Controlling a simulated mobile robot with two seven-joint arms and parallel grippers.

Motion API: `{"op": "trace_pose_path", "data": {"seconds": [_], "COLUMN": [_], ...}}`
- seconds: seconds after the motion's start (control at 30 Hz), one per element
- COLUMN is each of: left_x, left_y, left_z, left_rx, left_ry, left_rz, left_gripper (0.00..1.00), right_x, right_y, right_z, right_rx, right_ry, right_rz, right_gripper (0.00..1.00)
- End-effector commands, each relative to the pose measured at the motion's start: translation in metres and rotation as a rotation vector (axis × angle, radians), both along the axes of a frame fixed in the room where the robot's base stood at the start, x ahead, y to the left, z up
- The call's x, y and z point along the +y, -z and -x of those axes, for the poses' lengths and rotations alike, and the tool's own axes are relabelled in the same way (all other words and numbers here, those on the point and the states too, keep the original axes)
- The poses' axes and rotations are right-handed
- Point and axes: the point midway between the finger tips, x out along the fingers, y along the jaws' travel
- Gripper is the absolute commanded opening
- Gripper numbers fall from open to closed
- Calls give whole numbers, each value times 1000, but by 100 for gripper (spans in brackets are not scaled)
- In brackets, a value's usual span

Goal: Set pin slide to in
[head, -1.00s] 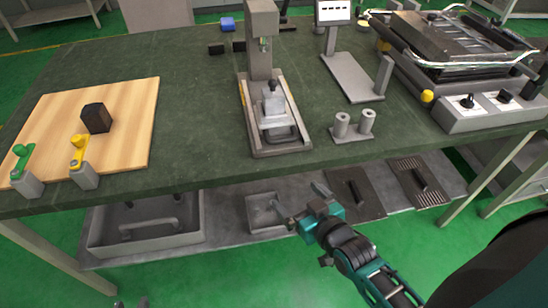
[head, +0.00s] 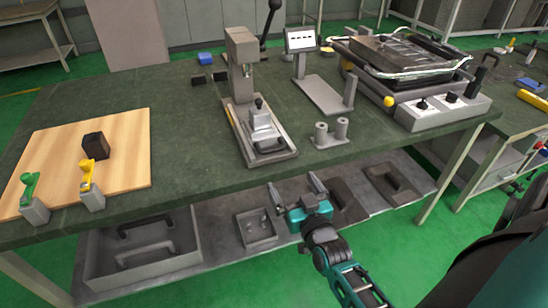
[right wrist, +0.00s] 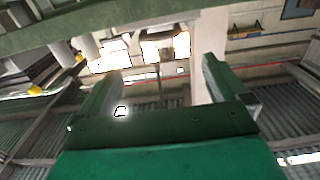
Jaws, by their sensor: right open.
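A grey press (head: 241,65) with a dark lever stands on the green-topped bench (head: 190,130). On its base sits a light metal slide block (head: 263,124) with a black knob (head: 259,103), which looks like the pin slide; I cannot tell its exact setting. My right gripper (head: 294,187) is open and empty, in front of the bench edge and below the top, nearer to me than the slide. Its two spread fingers also show in the right wrist view (right wrist: 158,78), with nothing between them. My left gripper is not in view.
Two short grey cylinders (head: 331,133) stand right of the press. A heater unit (head: 440,112) with knobs is at the right. A wooden board (head: 125,155) with green and yellow levers lies left. A lower shelf holds a tray (head: 256,232) and plates behind my gripper.

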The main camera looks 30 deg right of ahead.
Motion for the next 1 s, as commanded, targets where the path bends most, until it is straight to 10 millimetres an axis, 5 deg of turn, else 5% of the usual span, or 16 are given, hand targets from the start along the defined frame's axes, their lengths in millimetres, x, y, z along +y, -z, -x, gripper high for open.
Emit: {"op": "trace_pose_path", "data": {"seconds": [0.6,1.0], "left_x": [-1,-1], "left_y": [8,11], "left_z": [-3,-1], "left_rx": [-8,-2], "left_ry": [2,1], "left_rz": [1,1], "left_gripper": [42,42], "right_x": [-25,-28], "right_y": [0,-1], "right_z": [-104,-118], "right_rx": [-2,1], "right_ry": [-1,-1], "right_rz": [1,1], "right_gripper": [100,100]}}
